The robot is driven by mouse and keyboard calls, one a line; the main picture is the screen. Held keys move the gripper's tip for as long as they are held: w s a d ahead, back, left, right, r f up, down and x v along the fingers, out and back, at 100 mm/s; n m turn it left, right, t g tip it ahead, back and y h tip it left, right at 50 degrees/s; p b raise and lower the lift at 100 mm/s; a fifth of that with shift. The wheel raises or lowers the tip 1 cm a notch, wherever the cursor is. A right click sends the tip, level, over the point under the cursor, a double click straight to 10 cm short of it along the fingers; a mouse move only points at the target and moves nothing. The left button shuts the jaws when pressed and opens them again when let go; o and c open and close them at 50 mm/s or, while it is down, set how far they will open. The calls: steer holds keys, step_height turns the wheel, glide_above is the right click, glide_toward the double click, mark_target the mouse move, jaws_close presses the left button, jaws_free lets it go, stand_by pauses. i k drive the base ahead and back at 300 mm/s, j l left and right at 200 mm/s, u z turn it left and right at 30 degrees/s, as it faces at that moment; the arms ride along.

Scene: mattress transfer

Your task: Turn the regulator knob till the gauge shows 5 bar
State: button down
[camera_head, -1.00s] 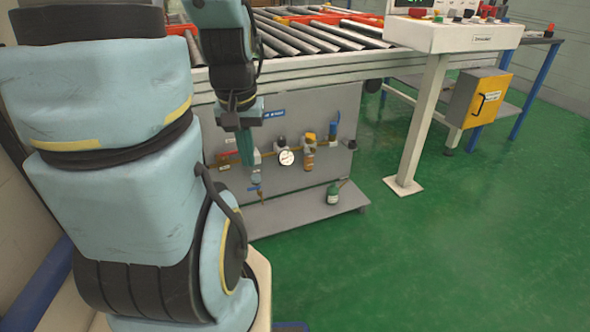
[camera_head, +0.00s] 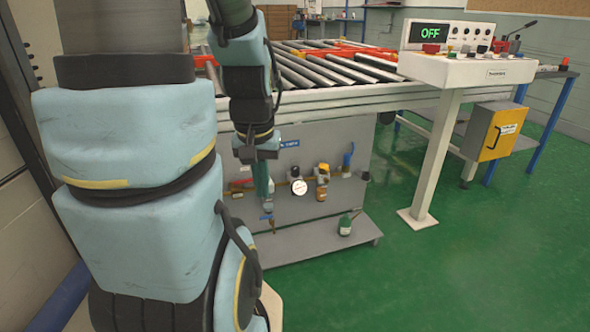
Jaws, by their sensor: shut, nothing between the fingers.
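The round white gauge (camera_head: 299,187) faces me on the grey panel under the roller table. Its needle and figures are too small to read. A dark cap that looks like the regulator knob (camera_head: 295,172) sits just above the gauge. My gripper (camera_head: 263,193) points down in front of the panel, to the left of the gauge and apart from it in the picture. Its teal fingers are shut and empty. They hide part of the pipework behind them.
An orange and yellow unit (camera_head: 322,182) and a blue handle (camera_head: 348,160) stand right of the gauge. A green bottle (camera_head: 345,225) stands on the low shelf (camera_head: 300,243). The roller table (camera_head: 330,98) overhangs the panel. A console (camera_head: 465,70) reads OFF.

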mark_target(295, 171)
steer(key=i+l+u, duration=0.15)
steer(key=i+u, duration=0.3)
steer(key=i+l+u, duration=0.25)
steer(key=u, duration=0.15)
steer(key=i, duration=0.1)
